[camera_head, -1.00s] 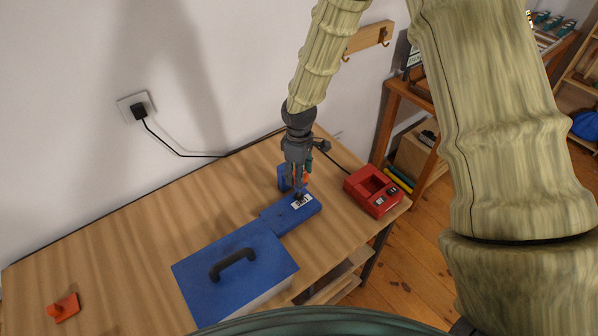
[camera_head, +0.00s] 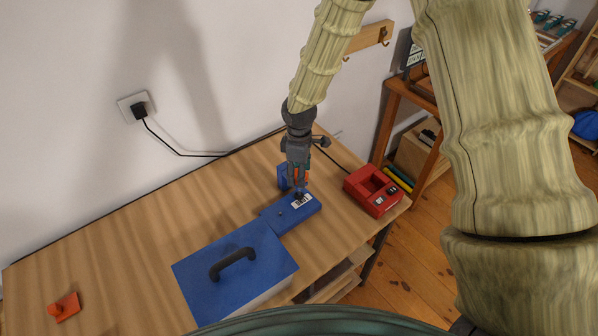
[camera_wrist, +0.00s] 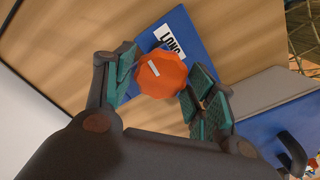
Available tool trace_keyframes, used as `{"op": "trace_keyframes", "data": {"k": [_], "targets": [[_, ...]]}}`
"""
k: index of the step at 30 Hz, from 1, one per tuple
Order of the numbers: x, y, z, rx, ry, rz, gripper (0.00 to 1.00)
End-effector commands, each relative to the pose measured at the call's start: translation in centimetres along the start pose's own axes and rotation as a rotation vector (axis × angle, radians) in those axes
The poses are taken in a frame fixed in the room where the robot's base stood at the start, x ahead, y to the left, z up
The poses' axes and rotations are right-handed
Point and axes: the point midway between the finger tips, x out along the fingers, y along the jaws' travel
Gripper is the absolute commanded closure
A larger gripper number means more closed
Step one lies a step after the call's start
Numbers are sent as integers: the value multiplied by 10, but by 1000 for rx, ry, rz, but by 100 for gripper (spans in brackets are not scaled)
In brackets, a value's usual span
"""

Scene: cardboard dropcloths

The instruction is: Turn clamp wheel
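The orange clamp wheel (camera_wrist: 161,73), with a pale mark on its face, shows in the wrist view over a blue base (camera_wrist: 190,35) with a white label. In the head view the blue base (camera_head: 283,217) lies on the workbench, and the wheel is mostly hidden by my gripper. My gripper (camera_wrist: 155,88) points down with its two green-padded fingers on either side of the wheel. The left finger is close to the rim and the right finger is near its lower edge; I cannot tell whether they touch it. My gripper also shows in the head view (camera_head: 298,190).
A blue case with a black handle (camera_head: 200,283) stands left of the base. A red charger-like box (camera_head: 364,200) stands to the right. A small orange piece (camera_head: 65,308) lies far left. The wooden bench top (camera_head: 130,240) is mostly clear at the left.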

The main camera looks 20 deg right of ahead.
Motion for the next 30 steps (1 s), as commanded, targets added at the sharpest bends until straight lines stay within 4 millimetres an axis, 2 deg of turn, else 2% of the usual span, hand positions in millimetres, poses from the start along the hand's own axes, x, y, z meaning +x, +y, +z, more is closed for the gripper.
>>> {"op": "trace_keyframes", "data": {"k": [14, 20, 30], "targets": [[-4, 0, 0, 0, 1, -1, 29], [-28, 0, 0, 0, 2, 0, 29], [-84, 0, 0, 1, 1, 0, 29]]}}
